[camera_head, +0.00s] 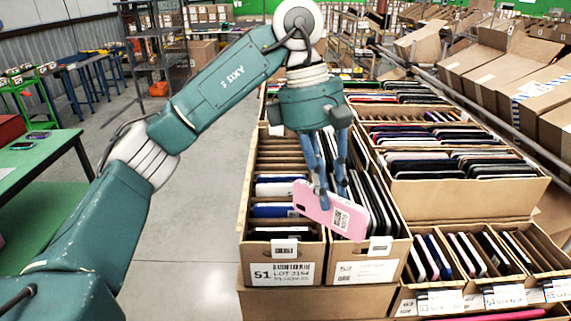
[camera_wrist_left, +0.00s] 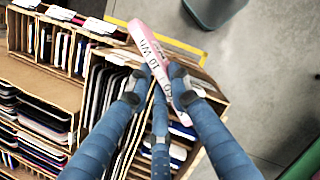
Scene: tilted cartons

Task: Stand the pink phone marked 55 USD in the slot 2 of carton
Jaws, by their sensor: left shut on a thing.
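My left gripper (camera_head: 333,196) is shut on a pink phone (camera_head: 316,207) with a white label; the price on it is too small to read. The phone is tilted, above the front of a cardboard carton pair. The carton marked 51 (camera_head: 258,252) is on the left and the one beside it (camera_head: 394,251) on the right. The left carton has dividers with blue, white and dark phones between some of them; the right holds a row of dark phones. In the left wrist view the pink phone (camera_wrist_left: 150,48) sits between the fingers (camera_wrist_left: 157,82). Slot numbers are not legible. My right gripper is not in view.
More cartons full of phones (camera_head: 460,190) stand behind and to the right, with low cartons (camera_head: 478,251) at the front right. A green table (camera_head: 50,160) with phones stands at the left. The grey floor (camera_head: 195,225) between is clear.

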